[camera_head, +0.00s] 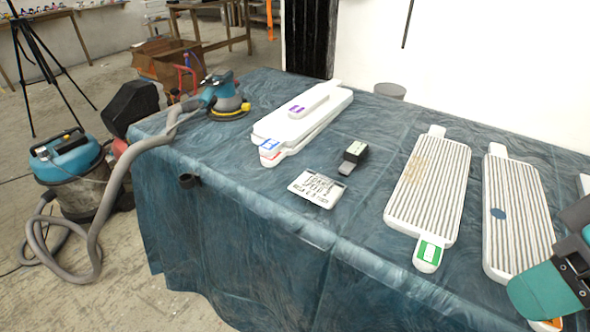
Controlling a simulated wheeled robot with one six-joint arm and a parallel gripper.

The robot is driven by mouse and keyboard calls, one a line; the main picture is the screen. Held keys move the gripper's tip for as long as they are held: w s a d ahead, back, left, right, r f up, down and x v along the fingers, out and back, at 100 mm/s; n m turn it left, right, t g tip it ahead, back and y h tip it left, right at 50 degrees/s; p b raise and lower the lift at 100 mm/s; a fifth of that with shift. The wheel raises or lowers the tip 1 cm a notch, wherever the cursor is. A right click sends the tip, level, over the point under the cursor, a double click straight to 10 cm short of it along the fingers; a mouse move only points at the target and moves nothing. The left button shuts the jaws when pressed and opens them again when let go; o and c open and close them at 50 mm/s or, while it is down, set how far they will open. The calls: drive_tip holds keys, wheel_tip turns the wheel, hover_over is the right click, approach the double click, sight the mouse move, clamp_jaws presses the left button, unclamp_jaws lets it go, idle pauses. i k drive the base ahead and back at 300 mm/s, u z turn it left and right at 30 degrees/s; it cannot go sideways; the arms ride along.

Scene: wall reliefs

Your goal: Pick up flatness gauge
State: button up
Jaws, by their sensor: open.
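A small dark grey and black device with a pale display, which looks like the flatness gauge (353,156), lies on the blue-green cloth of the table near its middle. It lies just behind and to the right of a white card with black print, apart from it. Nothing is touching the gauge from above. Part of my arm, with teal caps and black fittings, shows at the lower right edge, well to the right of the gauge. My gripper's fingers are not visible.
The printed card (318,187) lies in front of the gauge. Stacked white panels (300,120) lie to its left. Two ribbed panels (430,185) (516,212) lie to its right. A sander (226,99) with a hose sits at the table's left end. Bare cloth surrounds the gauge.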

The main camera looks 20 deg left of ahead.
sight(355, 152)
drive_tip(key=u, duration=0.75)
drive_tip(key=k, duration=1.05)
drive_tip(key=u, duration=1.05)
drive_tip(key=i, duration=1.55)
drive_tip(key=z, duration=1.2)
drive_tip(key=i, duration=0.65)
drive_tip(key=z, duration=0.7)
